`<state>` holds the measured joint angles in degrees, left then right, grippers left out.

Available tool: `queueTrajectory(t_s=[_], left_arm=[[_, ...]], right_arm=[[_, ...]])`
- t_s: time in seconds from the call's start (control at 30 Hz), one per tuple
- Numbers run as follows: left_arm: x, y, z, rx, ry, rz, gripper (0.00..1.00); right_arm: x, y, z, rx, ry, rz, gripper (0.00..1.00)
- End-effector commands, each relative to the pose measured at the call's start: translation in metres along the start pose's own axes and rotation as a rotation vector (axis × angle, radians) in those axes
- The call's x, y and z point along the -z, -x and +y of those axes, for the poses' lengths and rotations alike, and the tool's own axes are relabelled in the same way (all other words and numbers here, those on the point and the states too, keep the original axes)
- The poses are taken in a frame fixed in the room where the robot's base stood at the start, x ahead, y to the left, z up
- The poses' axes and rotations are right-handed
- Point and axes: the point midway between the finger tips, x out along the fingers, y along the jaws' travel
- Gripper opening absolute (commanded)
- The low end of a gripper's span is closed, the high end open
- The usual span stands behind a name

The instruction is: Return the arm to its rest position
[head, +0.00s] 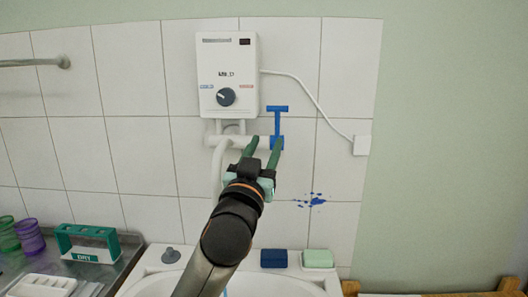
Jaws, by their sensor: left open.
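My left gripper (263,156) is in the middle of the head view, at the end of my arm that rises from the bottom. Its two green fingers are apart and point up toward the wall. The blue T-shaped valve handle (277,122) stands upright on the white pipe just beyond the fingers. The right finger overlaps the handle's base in the picture; I cannot tell whether they touch. The white water heater (227,74) with a dark dial hangs above. My right gripper is not in view.
Below is a white sink (150,284) with a dark blue block (274,258) and a green block (318,258) on its rim. A green rack (88,243) and cups (29,236) stand on the metal counter at left. Blue paint (312,200) marks the tiles.

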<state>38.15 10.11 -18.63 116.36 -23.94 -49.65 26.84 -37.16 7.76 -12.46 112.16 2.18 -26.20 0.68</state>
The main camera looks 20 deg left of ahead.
Motion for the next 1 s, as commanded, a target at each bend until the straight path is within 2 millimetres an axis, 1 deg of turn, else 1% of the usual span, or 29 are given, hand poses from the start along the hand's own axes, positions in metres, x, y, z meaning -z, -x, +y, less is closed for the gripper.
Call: queueTrajectory(t_s=[0.17, 0.53, 0.6, 0.67, 0.77, 0.9, 1.0], left_arm=[[0.000, 0.006, 0.000, 0.001, 0.000, -0.001, 0.45], [0.000, 0.006, 0.000, 0.001, 0.000, 0.000, 0.45], [0.004, 0.004, -0.001, 0.001, 0.000, 0.000, 0.45], [0.011, 0.002, -0.001, 0.001, 0.000, 0.000, 0.45], [0.034, -0.006, -0.003, 0.001, 0.000, 0.001, 0.45], [0.073, -0.019, -0.005, 0.001, 0.000, 0.000, 0.45], [0.098, -0.028, -0.007, 0.001, 0.000, 0.000, 0.45]], right_arm=[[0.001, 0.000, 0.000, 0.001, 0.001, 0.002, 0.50], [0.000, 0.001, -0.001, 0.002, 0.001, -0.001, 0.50], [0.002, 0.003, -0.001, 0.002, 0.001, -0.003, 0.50], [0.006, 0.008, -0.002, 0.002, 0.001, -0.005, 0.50], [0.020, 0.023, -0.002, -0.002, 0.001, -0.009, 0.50], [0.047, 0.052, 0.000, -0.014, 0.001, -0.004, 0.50], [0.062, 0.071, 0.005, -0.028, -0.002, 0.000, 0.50]])
